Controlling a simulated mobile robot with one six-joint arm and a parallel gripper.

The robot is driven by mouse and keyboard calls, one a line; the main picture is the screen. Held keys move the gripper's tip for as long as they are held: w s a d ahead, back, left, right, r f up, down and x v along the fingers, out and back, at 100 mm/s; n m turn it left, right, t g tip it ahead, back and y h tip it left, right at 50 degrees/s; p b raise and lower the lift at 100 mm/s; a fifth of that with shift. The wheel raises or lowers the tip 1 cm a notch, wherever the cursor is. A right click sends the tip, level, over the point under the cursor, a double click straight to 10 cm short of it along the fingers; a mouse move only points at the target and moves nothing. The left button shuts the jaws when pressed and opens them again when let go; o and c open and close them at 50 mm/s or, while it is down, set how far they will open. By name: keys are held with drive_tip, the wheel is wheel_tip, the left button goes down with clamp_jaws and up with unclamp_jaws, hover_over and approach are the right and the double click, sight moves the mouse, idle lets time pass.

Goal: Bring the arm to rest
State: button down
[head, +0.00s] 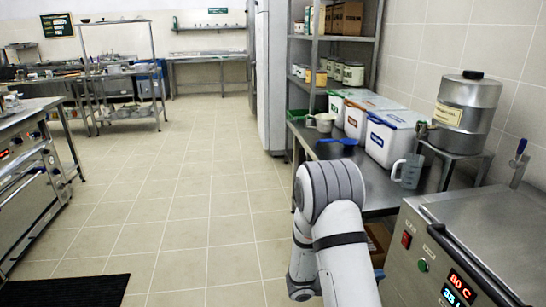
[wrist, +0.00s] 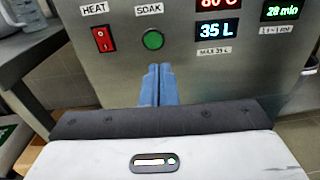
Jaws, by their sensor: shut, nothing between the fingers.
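My gripper (wrist: 158,72) shows in the wrist view as two blue fingers pressed together, with nothing between them. Its tips are in front of the steel panel, just below the green SOAK button (wrist: 152,40). I cannot tell whether they touch the panel. In the head view my arm (head: 333,205) rises at the lower middle, bent at a grey joint, and the gripper is hidden there.
The steel machine (head: 500,225) at the right has a red HEAT switch (wrist: 102,38) and a lit display (wrist: 218,31) reading 35 L.

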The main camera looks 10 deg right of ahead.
drive_tip(key=s+a+r+m+g+y+p, duration=0.2)
drive_tip(key=s+r+m+y+p, duration=0.15)
drive_tip(key=s+r+m, duration=0.35)
drive_tip(key=s+a+r+m+g+y+p, duration=0.25)
drive_tip(key=s+r+y, duration=0.25)
drive_tip(key=r, duration=0.3)
drive_tip(key=s+a+r+m+t+y+p, duration=0.3)
drive_tip(key=a+r+m+y, duration=0.1)
drive_tip(key=a+r, duration=0.2)
drive_tip(key=s+a+r+m+t+y+p, duration=0.3)
drive_tip(key=a+r+m+y+p, duration=0.1)
drive_tip(key=a+r, duration=0.3)
drive_tip(key=shift+a+r+y, duration=0.15)
drive_tip(key=shift+a+y, duration=0.2)
drive_tip(key=shift+y, duration=0.2)
drive_tip(key=shift+m+t, duration=0.25)
idle(4.4)
